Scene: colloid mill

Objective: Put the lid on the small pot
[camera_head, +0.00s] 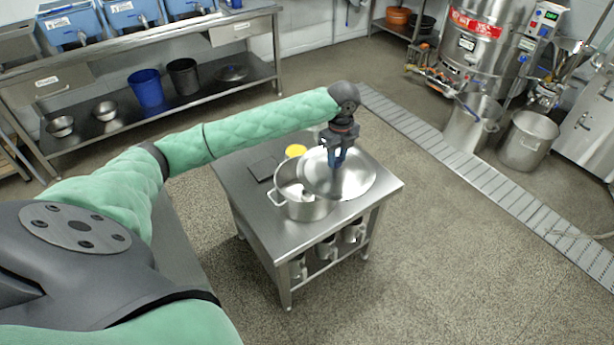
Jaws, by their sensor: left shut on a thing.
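The small pot (290,208) is a shiny metal pot with side handles, standing upright on a steel table. Its mouth is partly uncovered on the left, and something small and pale shows inside. My left gripper (337,162) points down at the pot's right side and is shut on the lid (322,182), a round shiny metal disc. The lid overlaps the pot's right rim in the picture; whether it touches the rim I cannot tell. A round metal surface (362,178) extends right of the gripper; its border with the lid is unclear. My right gripper is not in view.
The steel table (255,215) also bears a dark flat item (263,168) and a yellow round item (296,151) behind the pot. Metal jugs (327,247) stand on its lower shelf. A floor drain grate (470,170) and large pots (527,140) lie to the right.

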